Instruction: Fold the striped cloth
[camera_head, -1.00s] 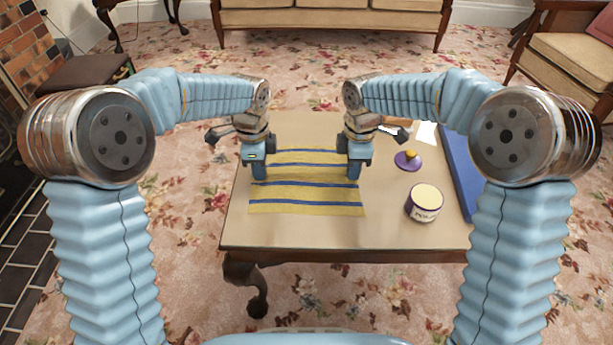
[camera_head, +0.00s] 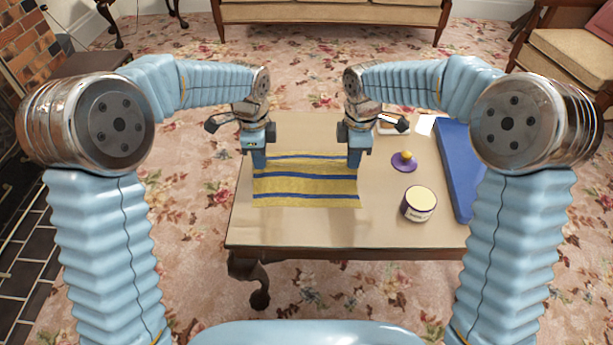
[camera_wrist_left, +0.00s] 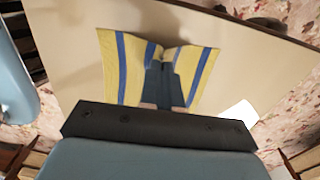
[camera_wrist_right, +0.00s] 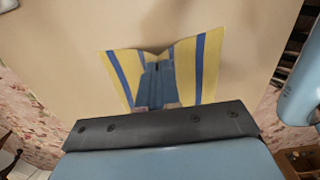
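The yellow striped cloth (camera_head: 306,185) with blue stripes lies on the low wooden table in the head view. My left gripper (camera_head: 259,166) is at its left side edge and my right gripper (camera_head: 355,164) at its right side edge, both pointing down. In the left wrist view the cloth (camera_wrist_left: 108,75) is pinched between the closed fingers (camera_wrist_left: 165,68), with a notch in its edge. In the right wrist view the cloth (camera_wrist_right: 210,65) is likewise gathered at the shut fingers (camera_wrist_right: 158,70). The cloth's front part lies flat; its far part is partly hidden by the grippers.
A long blue flat object (camera_head: 460,170) lies along the table's right side. A white paper (camera_head: 425,125) is behind. The table front (camera_head: 310,232) is bare.

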